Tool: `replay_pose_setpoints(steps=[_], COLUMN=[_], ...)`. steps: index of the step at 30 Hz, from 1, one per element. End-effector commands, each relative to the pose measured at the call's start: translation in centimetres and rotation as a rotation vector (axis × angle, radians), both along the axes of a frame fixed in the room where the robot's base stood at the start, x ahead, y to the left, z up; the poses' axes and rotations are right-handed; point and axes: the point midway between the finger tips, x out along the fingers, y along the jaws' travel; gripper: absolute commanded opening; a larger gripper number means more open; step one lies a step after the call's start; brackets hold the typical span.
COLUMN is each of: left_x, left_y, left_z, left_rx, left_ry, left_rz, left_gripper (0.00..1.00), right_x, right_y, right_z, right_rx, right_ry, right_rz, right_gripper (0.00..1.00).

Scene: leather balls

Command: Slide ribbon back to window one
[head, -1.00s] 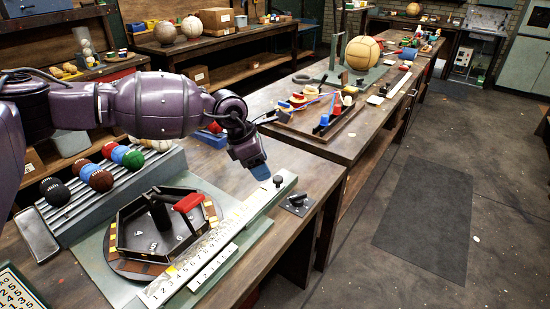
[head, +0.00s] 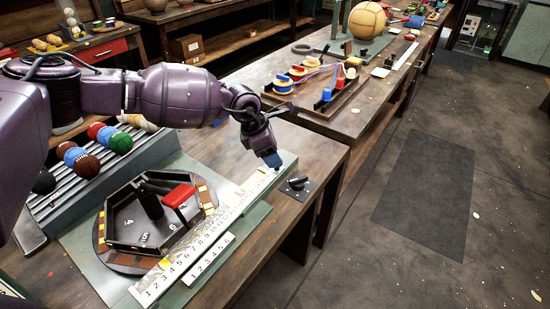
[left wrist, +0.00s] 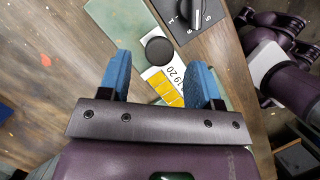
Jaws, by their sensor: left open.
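A long white strip numbered from 1 (head: 190,255) runs along the green board on the near bench. Its far end shows 19 and 20 in the left wrist view, beside a yellow stretch (left wrist: 166,90). A round black knob (left wrist: 159,50) sits at that far end. My left gripper (head: 271,160) is over this end, with its blue fingers (left wrist: 158,62) open on either side of the knob; I see no contact. The knob is mostly hidden by the fingers in the head view. A shorter strip numbered 1 to 6 (head: 210,259) lies alongside. My right gripper is not in view.
A black rotary switch (head: 297,184) on a dark plate stands close to the far end. A ridged rack (head: 62,195) holds several balls. A second bench stands beyond.

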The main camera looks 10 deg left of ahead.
Motion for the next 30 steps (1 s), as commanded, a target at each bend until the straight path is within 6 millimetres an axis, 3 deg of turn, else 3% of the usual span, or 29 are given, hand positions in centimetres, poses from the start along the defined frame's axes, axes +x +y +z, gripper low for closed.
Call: replay_pose_setpoints(steps=[6,18,27,30], left_x=[0.3,0.4,0.4,0.4], left_y=[-0.8,-0.9,-0.9,-0.9], left_z=[-2.0,-2.5,-2.4,-2.4], left_rx=[0.000,0.000,0.000,0.000], left_ry=[0.000,0.000,0.000,0.000], left_rz=[0.001,0.000,0.001,0.001], left_gripper=[0.58,0.57,0.11,0.00], right_x=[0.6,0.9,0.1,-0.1], right_y=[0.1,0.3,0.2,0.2], right_z=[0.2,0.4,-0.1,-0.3], right_rx=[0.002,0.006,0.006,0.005], right_ry=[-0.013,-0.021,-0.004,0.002], right_rz=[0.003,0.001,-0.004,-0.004], right_gripper=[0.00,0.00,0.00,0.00])
